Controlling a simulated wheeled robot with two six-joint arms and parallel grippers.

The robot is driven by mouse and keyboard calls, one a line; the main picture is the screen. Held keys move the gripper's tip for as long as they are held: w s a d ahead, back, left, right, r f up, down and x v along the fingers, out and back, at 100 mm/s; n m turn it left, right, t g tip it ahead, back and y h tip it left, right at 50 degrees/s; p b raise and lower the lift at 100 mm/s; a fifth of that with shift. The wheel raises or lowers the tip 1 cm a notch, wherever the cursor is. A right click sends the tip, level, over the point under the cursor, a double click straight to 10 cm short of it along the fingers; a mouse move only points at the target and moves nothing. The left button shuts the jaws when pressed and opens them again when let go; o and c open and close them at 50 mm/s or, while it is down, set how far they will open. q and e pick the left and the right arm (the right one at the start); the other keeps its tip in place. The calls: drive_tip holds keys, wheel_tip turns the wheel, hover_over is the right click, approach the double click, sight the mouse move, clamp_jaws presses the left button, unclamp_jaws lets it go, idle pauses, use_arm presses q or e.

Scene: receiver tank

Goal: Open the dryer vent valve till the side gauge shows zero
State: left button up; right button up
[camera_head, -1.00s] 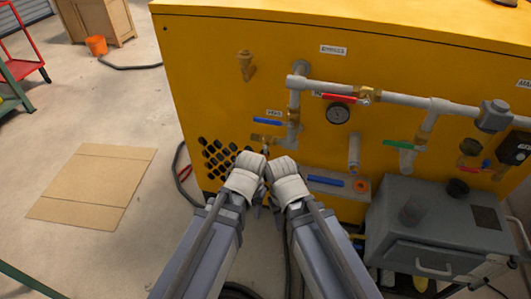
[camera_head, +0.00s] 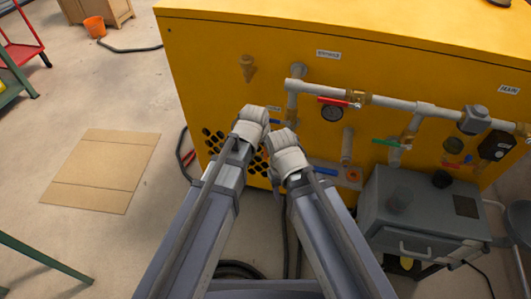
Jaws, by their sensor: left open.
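On the yellow cabinet (camera_head: 400,60), a blue lever handle (camera_head: 276,122) shows just right of my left gripper (camera_head: 253,118), under a small label too blurred to read. My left gripper covers most of this valve; it is open, and I cannot tell whether it touches the handle. My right gripper (camera_head: 285,155) is lower and to the right, in front of the cabinet; its fingers are hidden. A round gauge (camera_head: 332,112) sits below a red lever handle (camera_head: 338,102); its needle is too small to read. I cannot tell which valve is the dryer vent.
A grey pipe (camera_head: 395,103) runs across the cabinet. A green handle (camera_head: 390,142) and a low blue handle (camera_head: 323,171) are to the right. A grey box (camera_head: 420,215) stands at lower right. A flat cardboard sheet (camera_head: 100,170) lies on the open floor at left.

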sight(265, 151)
use_arm(q)
drive_tip(key=b+x, duration=0.5)
drive_tip(key=x, duration=0.1)
drive_tip(key=shift+w+f+b, duration=0.15)
drive_tip(key=shift+f+b, duration=0.2)
drive_tip(key=shift+f, duration=0.05)
clamp_jaws()
idle(1.1)
